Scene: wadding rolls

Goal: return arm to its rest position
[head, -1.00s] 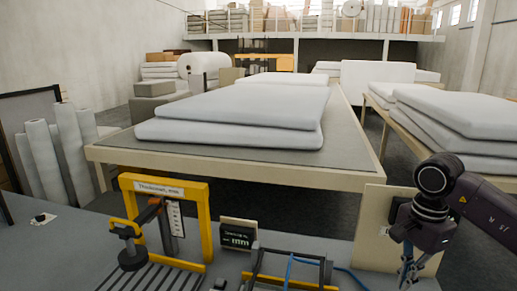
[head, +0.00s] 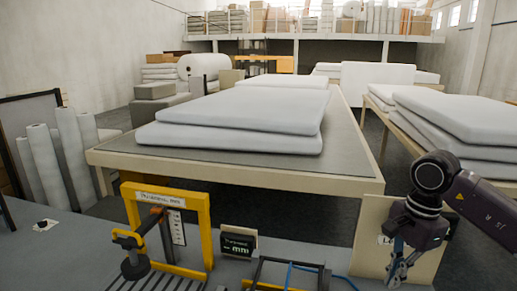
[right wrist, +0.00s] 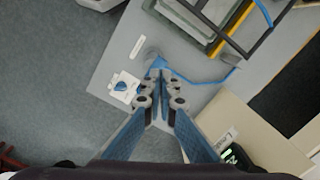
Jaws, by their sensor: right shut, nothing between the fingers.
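My right gripper (head: 398,272) hangs at the lower right of the head view, in front of a pale upright board (head: 372,240). Its fingers are together with nothing between them. In the right wrist view the closed fingertips (right wrist: 159,72) point over the grey bench top (right wrist: 112,65), close to a blue cable (right wrist: 205,80). I cannot tell the gap between fingertips and bench. My left gripper is not in view.
A yellow thickness gauge frame (head: 204,225) and a small dark display (head: 238,245) stand on the bench. A dark frame (head: 290,262) lies right of them. Behind is a large table (head: 230,173) bearing white wadding slabs (head: 240,110).

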